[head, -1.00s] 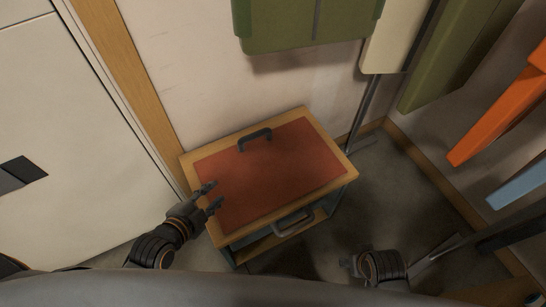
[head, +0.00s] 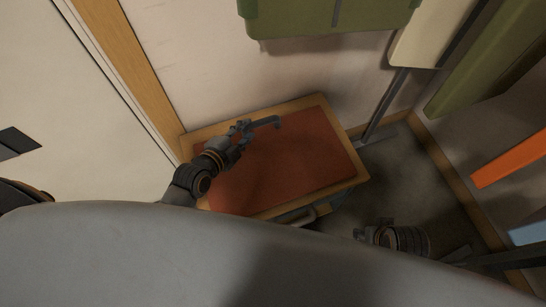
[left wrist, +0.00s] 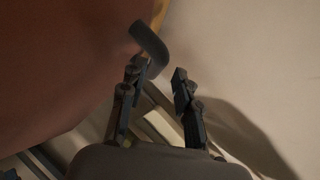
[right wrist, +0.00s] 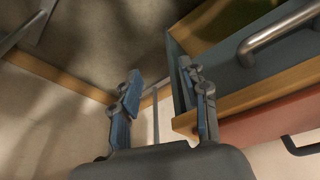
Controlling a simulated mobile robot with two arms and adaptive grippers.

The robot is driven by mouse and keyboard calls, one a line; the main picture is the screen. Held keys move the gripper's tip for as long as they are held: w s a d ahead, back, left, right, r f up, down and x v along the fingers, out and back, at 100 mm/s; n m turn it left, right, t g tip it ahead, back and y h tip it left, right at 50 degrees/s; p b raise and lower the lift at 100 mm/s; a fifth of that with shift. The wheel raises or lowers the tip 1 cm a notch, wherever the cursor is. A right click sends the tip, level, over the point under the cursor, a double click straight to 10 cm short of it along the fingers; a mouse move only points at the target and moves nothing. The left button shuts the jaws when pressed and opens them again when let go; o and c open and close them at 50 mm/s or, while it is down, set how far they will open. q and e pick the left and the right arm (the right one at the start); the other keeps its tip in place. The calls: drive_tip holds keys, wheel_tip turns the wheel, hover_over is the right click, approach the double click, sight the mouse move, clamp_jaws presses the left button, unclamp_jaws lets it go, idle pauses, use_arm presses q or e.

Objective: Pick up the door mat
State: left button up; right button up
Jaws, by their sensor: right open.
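The door mat appears to be the flat red-brown rectangle (head: 300,160) lying on a small wood-edged cart (head: 353,182). A dark arched handle (head: 266,123) stands near its far edge. My left gripper (head: 247,130) is over the mat's far left part, right beside this handle. In the left wrist view its jaws (left wrist: 157,78) are open, with the handle (left wrist: 152,42) by the left fingertip; I cannot tell if they touch. My right gripper (head: 362,232) is low, right of the cart. In the right wrist view its jaws (right wrist: 160,82) are open and empty, close to the cart's corner.
A light wall stands behind the cart, with a green panel (head: 330,18) hanging above it. Green, orange (head: 510,160) and blue items hang at the right. A pale door (head: 60,110) is at the left.

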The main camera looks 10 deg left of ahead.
sight(253, 126)
use_arm(q)
drive_tip(key=x, duration=0.1)
drive_tip(key=b+x, duration=0.1)
drive_tip(key=x, duration=0.3)
drive_tip(key=shift+d, duration=0.3)
clamp_jaws()
use_arm(e)
drive_tip(key=v, duration=0.5)
drive_tip(key=shift+w+d+r, duration=0.1)
drive_tip(key=shift+w+r, duration=0.2)
use_arm(q)
drive_tip(key=shift+r, duration=0.1)
